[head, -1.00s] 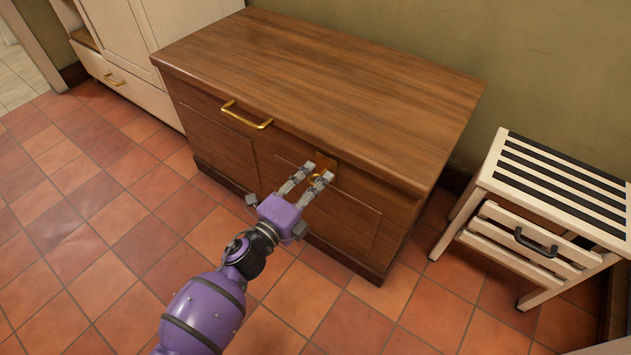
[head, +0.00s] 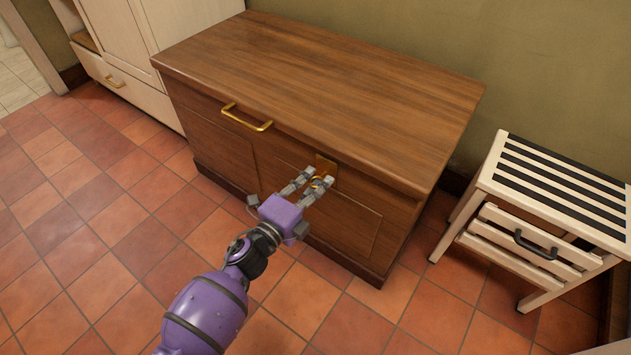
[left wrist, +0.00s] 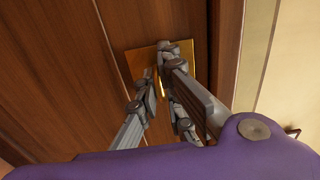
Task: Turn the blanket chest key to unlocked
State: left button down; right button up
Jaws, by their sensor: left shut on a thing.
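The blanket chest (head: 330,80) is dark brown wood with a closed lid and a brass handle (head: 247,116) on its front. A brass lock plate (head: 327,164) sits on the front below the lid; it also shows in the left wrist view (left wrist: 133,64). The brass key (head: 317,179) is at the plate, mostly covered by the fingers. My left gripper (head: 320,181) is shut on the key, its fingertips on either side of it close to the plate. In the left wrist view the fingers hide most of the key, so its turn angle cannot be told. My right gripper is not in view.
A pale slatted bench (head: 545,190) with a dark-handled drawer stands at the right. A cream wardrobe (head: 130,40) with a drawer stands at the left. The tiled floor (head: 100,215) in front of the chest is clear apart from my arm.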

pick_arm(q)
jog(key=n+p, duration=0.2)
jog(key=n, duration=0.1)
jog(key=shift+r, duration=0.15)
jog(key=n+p, duration=0.1)
jog(key=n, duration=0.2)
jog(key=n+p, duration=0.1)
jog(key=n, duration=0.2)
jog(key=shift+n, duration=0.4)
jog(key=n+p, duration=0.1)
jog(key=n, duration=0.2)
jog(key=shift+n, duration=0.3)
jog(key=shift+n+p, duration=0.4)
jog(key=shift+n, duration=1.6)
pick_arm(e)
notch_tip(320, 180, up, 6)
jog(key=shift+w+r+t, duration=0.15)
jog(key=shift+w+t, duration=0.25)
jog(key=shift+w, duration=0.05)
pick_arm(q)
jog(key=c, duration=1.9)
grip_release()
